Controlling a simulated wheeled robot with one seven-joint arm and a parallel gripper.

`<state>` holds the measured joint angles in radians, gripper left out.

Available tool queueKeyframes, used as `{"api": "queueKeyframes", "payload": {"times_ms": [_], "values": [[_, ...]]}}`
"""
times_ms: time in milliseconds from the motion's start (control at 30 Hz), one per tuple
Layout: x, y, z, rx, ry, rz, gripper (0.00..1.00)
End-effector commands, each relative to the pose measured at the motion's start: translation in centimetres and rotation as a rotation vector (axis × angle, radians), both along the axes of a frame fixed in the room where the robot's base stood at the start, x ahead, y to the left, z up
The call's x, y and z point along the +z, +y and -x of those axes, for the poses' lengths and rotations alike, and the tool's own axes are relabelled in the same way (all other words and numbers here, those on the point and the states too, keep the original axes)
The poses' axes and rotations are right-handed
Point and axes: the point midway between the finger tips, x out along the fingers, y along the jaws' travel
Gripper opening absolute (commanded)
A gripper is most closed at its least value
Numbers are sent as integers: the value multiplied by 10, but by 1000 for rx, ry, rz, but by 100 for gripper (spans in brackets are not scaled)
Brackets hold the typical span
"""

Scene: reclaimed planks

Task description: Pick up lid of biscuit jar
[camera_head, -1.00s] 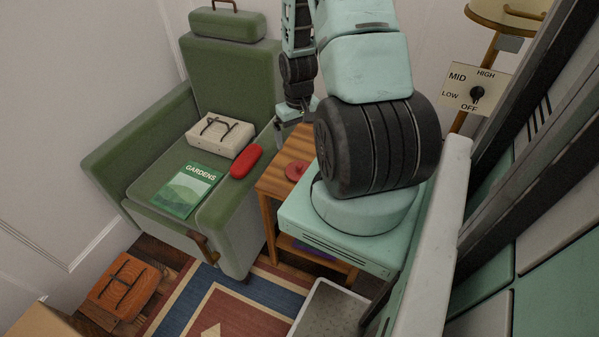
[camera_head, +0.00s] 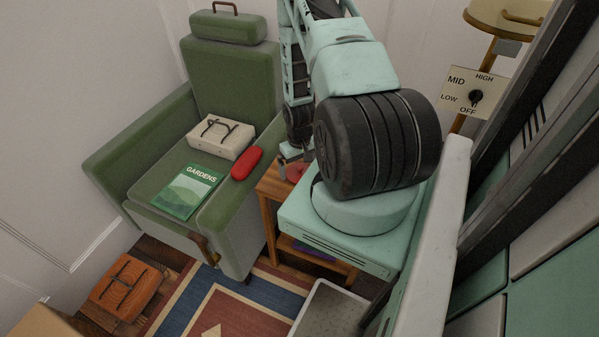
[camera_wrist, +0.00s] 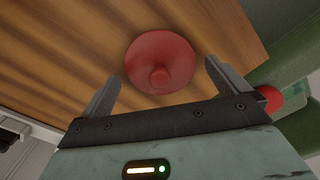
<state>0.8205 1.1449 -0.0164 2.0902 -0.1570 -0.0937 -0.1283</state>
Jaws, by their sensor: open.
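The red round lid (camera_wrist: 160,58) with a small central knob lies on the wooden side table (camera_wrist: 60,60). In the head view, part of the lid (camera_head: 295,171) shows beside my arm. My gripper (camera_wrist: 162,72) is open and empty in the wrist view. Its two fingers stand apart on either side of the near part of the lid, with the knob between them in the picture. I cannot tell the height left above the lid. In the head view my gripper (camera_head: 290,153) is low over the table, partly hidden. I cannot make out a jar body.
A green armchair (camera_head: 232,75) stands left of the table, with a red case (camera_head: 246,163) on its arm. A green GARDENS book (camera_head: 187,191) and a cream box (camera_head: 220,136) lie on its seat. A control panel (camera_head: 472,95) is on the right.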

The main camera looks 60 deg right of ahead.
Motion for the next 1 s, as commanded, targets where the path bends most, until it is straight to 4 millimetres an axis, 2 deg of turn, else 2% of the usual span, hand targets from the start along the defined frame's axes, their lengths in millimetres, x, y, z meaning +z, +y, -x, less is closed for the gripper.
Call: {"api": "queueKeyframes", "payload": {"times_ms": [100, 333, 367, 500, 833, 1000], "values": [[-8, 0, 0, 0, -1, 1, 100], [-9, 0, 0, 0, -1, 1, 100], [-9, 0, 0, 0, -1, 1, 97], [-9, 0, 0, 0, -1, 1, 60], [-8, 0, 0, 0, -1, 1, 60], [4, -1, -1, 0, -3, 2, 60]]}}
